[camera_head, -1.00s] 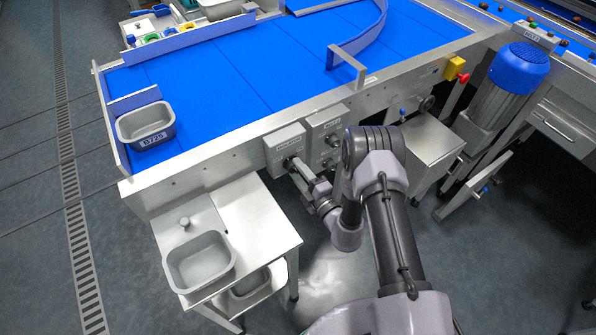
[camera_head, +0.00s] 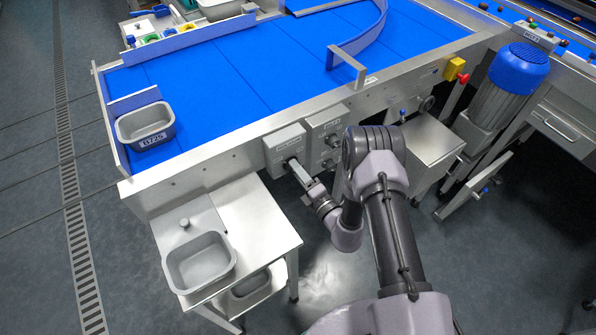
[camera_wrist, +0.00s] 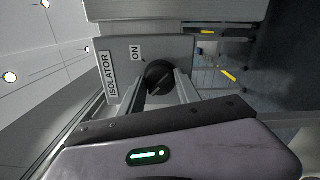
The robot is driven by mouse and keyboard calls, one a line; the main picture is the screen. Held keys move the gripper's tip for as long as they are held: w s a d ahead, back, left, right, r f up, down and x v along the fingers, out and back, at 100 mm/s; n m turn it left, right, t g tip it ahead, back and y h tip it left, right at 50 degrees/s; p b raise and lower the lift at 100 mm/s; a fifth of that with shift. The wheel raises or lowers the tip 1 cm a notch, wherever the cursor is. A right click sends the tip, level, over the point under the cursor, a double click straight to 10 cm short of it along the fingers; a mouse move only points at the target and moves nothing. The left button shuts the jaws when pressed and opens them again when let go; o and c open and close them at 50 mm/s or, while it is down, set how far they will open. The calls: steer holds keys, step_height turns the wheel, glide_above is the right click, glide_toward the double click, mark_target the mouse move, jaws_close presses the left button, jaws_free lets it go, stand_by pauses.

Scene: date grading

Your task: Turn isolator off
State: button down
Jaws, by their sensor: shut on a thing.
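The isolator box (camera_head: 285,146) is a grey box on the front frame of the blue conveyor, at the middle of the head view. In the wrist view the same box (camera_wrist: 180,52) carries the labels "ISOLATOR" and "ON". Its round black knob (camera_wrist: 158,77) sticks out of the face. My gripper (camera_wrist: 160,88) has one finger on each side of the knob and is shut on it. In the head view my gripper (camera_head: 294,165) reaches the face of the box, and the knob is hidden behind the fingers.
A second grey control box (camera_head: 328,135) sits just right of the isolator. A steel side table (camera_head: 255,222) with a grey tub (camera_head: 200,262) stands at lower left. A yellow box with a red button (camera_head: 457,70) is farther right on the frame.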

steer(key=c, duration=0.9)
jaws_free()
steer(key=shift+o, duration=0.2)
steer(key=p+v, duration=0.4)
steer(key=v, duration=1.3)
steer(key=shift+s+d+p, duration=0.2)
steer(key=shift+p, duration=0.2)
